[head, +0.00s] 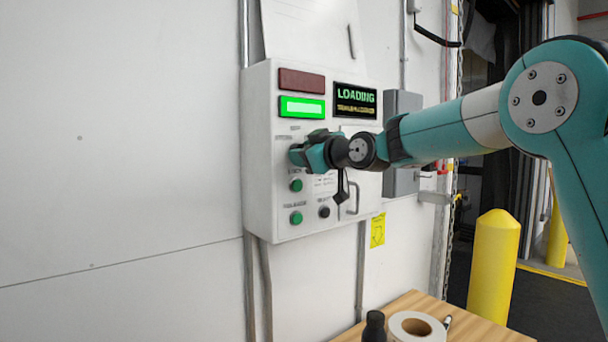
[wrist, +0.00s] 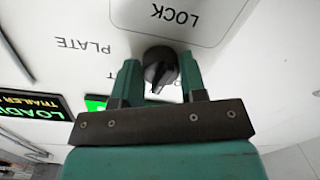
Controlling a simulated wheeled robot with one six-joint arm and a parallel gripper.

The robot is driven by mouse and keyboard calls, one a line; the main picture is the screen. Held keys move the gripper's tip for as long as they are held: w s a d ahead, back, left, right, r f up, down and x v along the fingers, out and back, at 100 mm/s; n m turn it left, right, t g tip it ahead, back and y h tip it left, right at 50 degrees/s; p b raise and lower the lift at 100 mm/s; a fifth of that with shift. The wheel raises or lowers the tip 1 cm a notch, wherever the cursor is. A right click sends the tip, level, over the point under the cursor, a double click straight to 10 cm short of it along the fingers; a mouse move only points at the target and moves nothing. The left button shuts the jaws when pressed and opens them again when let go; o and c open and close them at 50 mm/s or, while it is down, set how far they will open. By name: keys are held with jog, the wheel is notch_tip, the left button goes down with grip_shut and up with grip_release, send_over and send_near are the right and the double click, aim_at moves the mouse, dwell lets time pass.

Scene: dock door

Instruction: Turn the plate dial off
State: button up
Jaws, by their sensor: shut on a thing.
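The black dial (wrist: 160,68) shows in the wrist view between the two teal fingers of my gripper (wrist: 160,78). Its pointer ridge stands roughly up and down in that picture. The gripper is shut on the dial, one finger on each side. Upside-down "PLATE" and "LOCK" lettering lies around it. In the head view my gripper (head: 297,155) is against the front of the white control box (head: 258,190), and it hides the dial there. The dial's exact setting cannot be read.
The box also carries a lit green lamp (head: 302,108), a dark red lamp (head: 302,81), a "LOADING" display (head: 355,100), green buttons (head: 296,185) and a black knob (head: 324,211). A wooden table (head: 480,329) with a tape roll (head: 400,329) stands below. A yellow bollard (head: 493,265) is at right.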

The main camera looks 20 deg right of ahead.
jog(key=shift+n+b, duration=0.6)
jog(key=shift+b, duration=0.1)
jog(key=o, duration=0.9)
jog(key=b+v, duration=0.6)
jog(key=v, duration=1.1)
jog(key=shift+s+d+r+b, duration=0.15)
jog(key=shift+s+b, duration=0.05)
jog(key=shift+b, duration=0.2)
